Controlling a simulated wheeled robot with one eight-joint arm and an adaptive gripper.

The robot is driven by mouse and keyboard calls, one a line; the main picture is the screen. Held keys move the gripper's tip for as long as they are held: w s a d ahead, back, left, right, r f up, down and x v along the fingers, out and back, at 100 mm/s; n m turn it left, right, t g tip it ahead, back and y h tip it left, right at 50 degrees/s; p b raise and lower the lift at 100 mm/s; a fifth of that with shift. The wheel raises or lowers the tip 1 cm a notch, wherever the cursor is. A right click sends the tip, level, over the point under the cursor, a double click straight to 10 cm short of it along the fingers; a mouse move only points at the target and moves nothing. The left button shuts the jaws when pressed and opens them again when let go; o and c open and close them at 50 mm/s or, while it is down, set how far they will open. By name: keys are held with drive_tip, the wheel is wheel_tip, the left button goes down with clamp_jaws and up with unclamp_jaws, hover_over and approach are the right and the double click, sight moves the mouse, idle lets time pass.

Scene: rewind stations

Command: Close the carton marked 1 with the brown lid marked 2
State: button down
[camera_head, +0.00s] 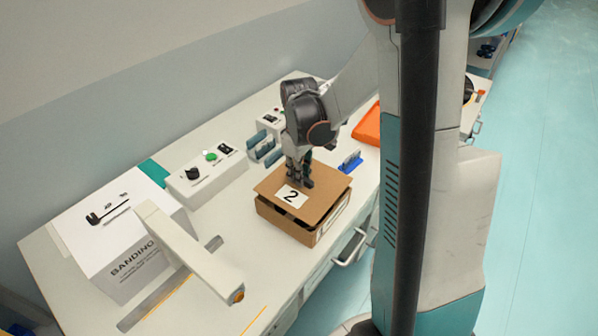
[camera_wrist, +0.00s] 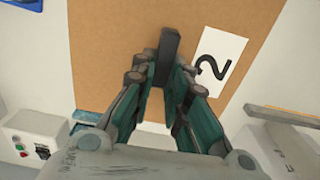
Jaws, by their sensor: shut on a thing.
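The brown lid (camera_head: 322,196), with a white label reading 2, is over the open top of the brown carton (camera_head: 290,227). Dark gaps show between the lid and the carton's walls, so the lid looks not flush; I cannot tell how far it touches. A pale label edge shows on the carton's right side, its mark unreadable. My gripper (camera_head: 300,182) points down onto the lid. In the wrist view my gripper (camera_wrist: 172,75) is shut on a dark upright handle (camera_wrist: 169,45) at the middle of the lid (camera_wrist: 110,45). The lid hides the carton's inside.
A white BANDINO machine (camera_head: 125,245) with a pale arm (camera_head: 190,252) stands left of the carton. A control box (camera_head: 207,175) with a green button is behind it. An orange tray (camera_head: 368,125) and a small blue rack (camera_head: 350,162) lie to the right.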

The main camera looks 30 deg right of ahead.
drive_tip(key=shift+f+b, duration=0.3)
drive_tip(key=shift+f, duration=0.35)
drive_tip(key=shift+f+b, duration=1.15)
idle(1.5)
drive_tip(key=c, duration=1.5)
unclamp_jaws()
drive_tip(key=shift+r, duration=0.2)
wheel_tip(320, 180, up, 12)
drive_tip(key=shift+f, duration=0.15)
